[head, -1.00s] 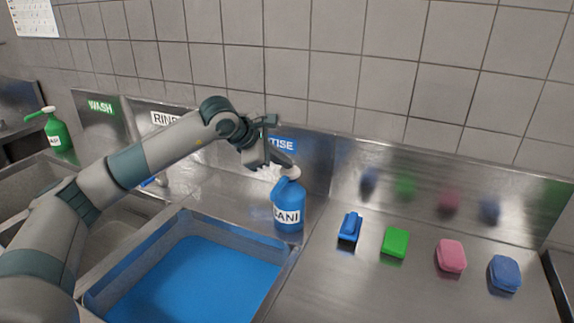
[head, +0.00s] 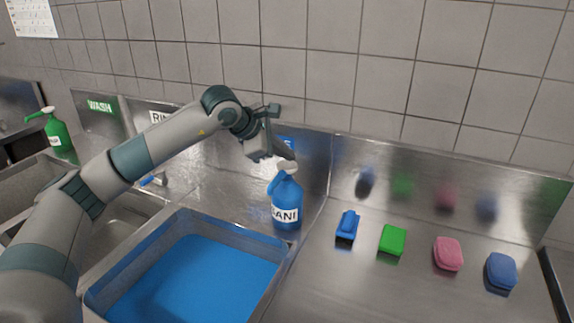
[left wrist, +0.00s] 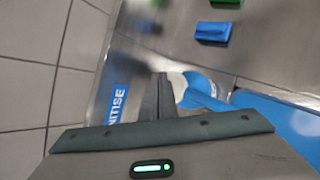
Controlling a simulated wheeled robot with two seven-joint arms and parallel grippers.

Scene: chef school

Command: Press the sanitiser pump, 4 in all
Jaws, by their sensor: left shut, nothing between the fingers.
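The blue sanitiser bottle (head: 286,208), labelled "SANI", stands upright on the steel counter behind the right end of the blue basin. Its white pump head (head: 288,166) is on top. My left gripper (head: 288,154) is shut and empty, with its fingertips just above the pump head; I cannot tell whether they touch it. In the left wrist view the shut fingers (left wrist: 163,92) partly cover the white pump top, and the blue bottle (left wrist: 207,92) shows beside them. My right gripper is not in view.
The basin of blue liquid (head: 200,280) lies in front of the bottle. A blue clip-like item (head: 347,225), a green sponge (head: 392,240), a pink sponge (head: 448,253) and a blue sponge (head: 501,271) lie to the right. A green bottle (head: 57,133) stands far left. A steel backsplash is behind.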

